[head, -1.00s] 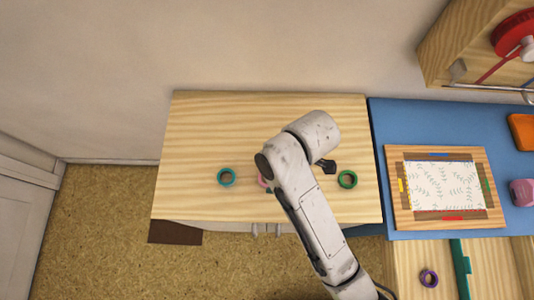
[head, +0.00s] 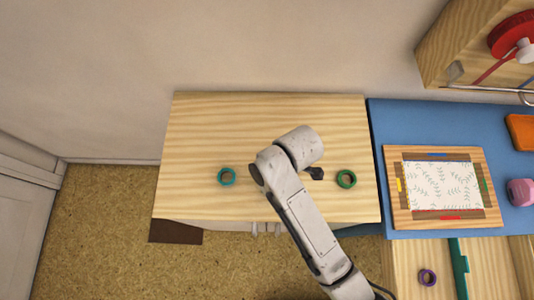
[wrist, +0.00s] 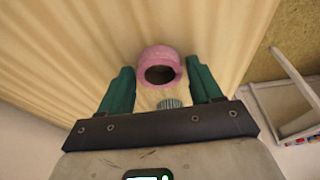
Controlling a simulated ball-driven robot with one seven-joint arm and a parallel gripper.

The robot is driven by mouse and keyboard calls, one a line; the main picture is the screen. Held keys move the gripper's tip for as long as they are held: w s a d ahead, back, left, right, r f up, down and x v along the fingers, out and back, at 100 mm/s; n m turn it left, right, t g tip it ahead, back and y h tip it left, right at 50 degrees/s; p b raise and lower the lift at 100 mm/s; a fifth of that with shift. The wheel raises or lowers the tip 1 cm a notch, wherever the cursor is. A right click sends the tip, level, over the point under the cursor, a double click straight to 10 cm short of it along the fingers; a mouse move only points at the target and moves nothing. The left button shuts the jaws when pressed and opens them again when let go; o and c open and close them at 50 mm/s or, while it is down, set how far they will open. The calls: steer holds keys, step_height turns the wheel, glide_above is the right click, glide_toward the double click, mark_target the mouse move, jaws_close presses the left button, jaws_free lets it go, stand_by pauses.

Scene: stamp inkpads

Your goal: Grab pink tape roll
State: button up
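The pink tape roll (wrist: 160,66) lies on the wooden tabletop in the wrist view, with its dark hole facing me. My gripper (wrist: 159,78) has two green fingers spread apart, one on each side of the roll's near part. Whether the fingers reach down around the roll or stay above it I cannot tell. Nothing is held.
A blue mat (head: 400,120) with a framed board (head: 440,226) is further right.

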steer(key=c, duration=0.7)
